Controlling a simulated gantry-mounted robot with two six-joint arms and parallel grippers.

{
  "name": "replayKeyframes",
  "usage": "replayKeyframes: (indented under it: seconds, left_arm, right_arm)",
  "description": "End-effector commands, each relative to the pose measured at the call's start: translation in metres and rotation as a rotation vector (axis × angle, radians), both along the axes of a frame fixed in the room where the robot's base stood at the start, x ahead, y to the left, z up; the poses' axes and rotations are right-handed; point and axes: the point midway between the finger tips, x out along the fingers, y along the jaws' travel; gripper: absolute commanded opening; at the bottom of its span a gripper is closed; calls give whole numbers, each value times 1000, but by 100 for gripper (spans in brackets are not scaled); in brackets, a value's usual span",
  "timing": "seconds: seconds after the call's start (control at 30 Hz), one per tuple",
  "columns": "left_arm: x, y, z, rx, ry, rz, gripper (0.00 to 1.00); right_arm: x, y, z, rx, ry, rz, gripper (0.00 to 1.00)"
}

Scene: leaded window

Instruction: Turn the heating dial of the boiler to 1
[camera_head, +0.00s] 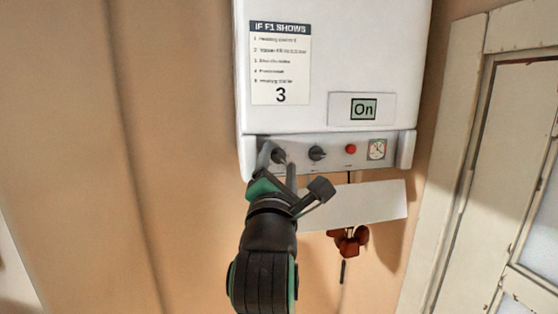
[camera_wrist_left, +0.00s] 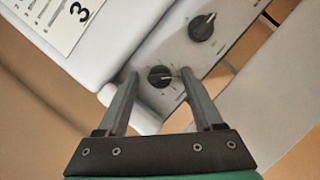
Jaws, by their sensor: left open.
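The white boiler (camera_head: 330,60) hangs on the wall, with a grey control strip (camera_head: 333,147) along its lower edge. Two black dials sit on the strip, a left one (camera_head: 279,156) and a right one (camera_head: 317,153); which is the heating dial I cannot read. My left gripper (camera_head: 277,155) is open at the left dial. In the left wrist view the left dial (camera_wrist_left: 159,76) lies between the two open fingers (camera_wrist_left: 160,82), apart from both. The other dial (camera_wrist_left: 202,27) is above right, outside the fingers. The scale marks are too small to read. My right gripper is not in view.
A red button (camera_head: 351,149) and a round gauge (camera_head: 377,149) sit right of the dials. A display (camera_head: 362,109) reads "On". A printed notice (camera_head: 280,62) ends in a large 3. A white panel (camera_head: 370,205) and reddish-brown valve parts (camera_head: 348,241) are below.

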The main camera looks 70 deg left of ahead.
Motion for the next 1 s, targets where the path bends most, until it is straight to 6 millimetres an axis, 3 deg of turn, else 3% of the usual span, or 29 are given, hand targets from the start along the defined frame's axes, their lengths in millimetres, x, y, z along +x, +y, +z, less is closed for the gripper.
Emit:
replayKeyframes:
  seconds: [0.07,0.43,1.0]
  left_arm:
    - [0,0,0,0,0,0,66]
    - [0,-1,0,0,0,0,0]
    - [1,-1,-2,-19,-104,1,0]
  right_arm:
    - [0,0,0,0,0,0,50]
    - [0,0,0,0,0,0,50]
    - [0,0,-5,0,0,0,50]
